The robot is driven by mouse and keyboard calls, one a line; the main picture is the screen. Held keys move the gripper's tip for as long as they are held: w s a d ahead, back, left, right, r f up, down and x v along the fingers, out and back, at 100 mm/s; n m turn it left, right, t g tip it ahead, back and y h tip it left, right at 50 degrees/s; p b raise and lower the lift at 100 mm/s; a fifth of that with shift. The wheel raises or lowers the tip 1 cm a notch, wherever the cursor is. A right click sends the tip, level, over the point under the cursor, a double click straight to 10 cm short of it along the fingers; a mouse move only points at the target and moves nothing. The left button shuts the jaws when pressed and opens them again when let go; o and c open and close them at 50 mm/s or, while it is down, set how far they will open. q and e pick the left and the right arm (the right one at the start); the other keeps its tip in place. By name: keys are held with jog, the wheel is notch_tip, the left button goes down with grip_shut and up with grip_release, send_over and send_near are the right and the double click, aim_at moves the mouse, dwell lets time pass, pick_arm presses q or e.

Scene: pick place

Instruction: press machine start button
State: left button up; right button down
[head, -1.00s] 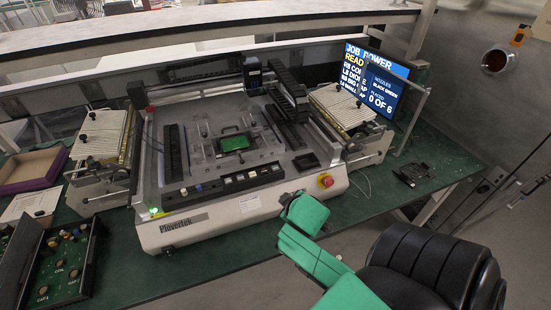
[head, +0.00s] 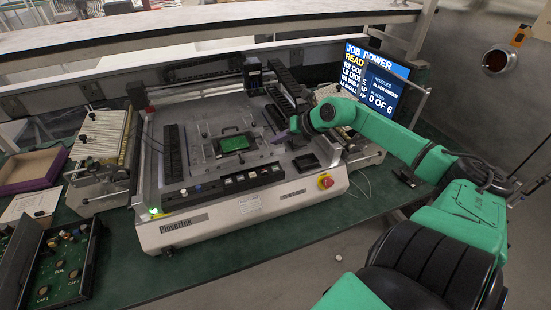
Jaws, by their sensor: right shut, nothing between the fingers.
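The machine (head: 215,229), labelled Plovertek, stands on the green bench. Its front panel carries a row of small buttons (head: 240,179). I cannot read which button is the start button. A red knob on a yellow base (head: 325,182) is at the front right corner. My right gripper (head: 293,125) is shut and empty, above the right part of the machine, behind and to the right of the button row. It looks apart from the buttons. My left gripper is not in view.
A lit monitor (head: 383,85) stands behind my right arm. A feeder (head: 99,135) stands left of the machine, and another is partly hidden by my arm. A purple tray (head: 33,170) and a box of circuit parts (head: 67,262) lie at left. The front bench strip is mostly clear.

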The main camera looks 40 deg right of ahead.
aim_at(278, 170)
notch_tip(278, 170, down, 9)
jog(key=b, duration=0.7)
jog(key=shift+r+b, duration=0.2)
jog(key=shift+b, duration=0.15)
jog(key=shift+f, duration=0.15)
jog(key=shift+f, duration=0.1)
dwell(1.4)
jog(key=shift+f, duration=0.3)
jog(key=shift+f+b, duration=0.35)
jog(key=shift+f, duration=0.05)
dwell(0.4)
dwell(0.4)
jog(key=shift+r+p, duration=0.8)
jog(key=shift+p, duration=0.15)
jog(key=shift+r, duration=0.1)
